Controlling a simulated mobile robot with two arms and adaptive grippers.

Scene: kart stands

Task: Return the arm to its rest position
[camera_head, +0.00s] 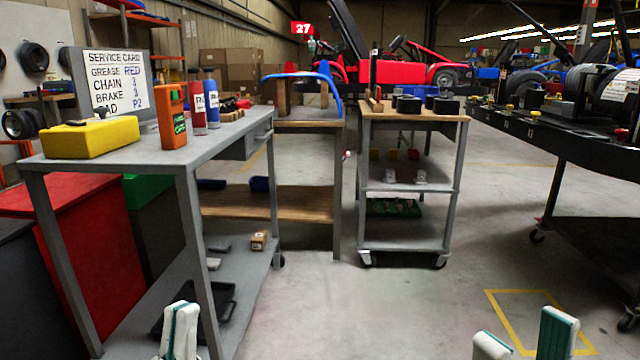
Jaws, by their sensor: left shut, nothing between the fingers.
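My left gripper (181,332) shows at the bottom edge, left of the middle, in the head view. Its white and teal fingers are together with nothing between them. It appears in front of the lower part of the grey workbench (228,140), and I cannot tell the exact gap. My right gripper (525,341) shows at the bottom edge on the right. Its two fingertips stand apart over bare floor, with nothing visible between them. Both arms are hidden below the frame.
The workbench carries a yellow case (90,138), an orange device (172,117) and bottles (213,100). A grey cart (408,245) stands mid-scene, and a dark kart stand (575,140) stands at right. The floor (385,310) between is clear.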

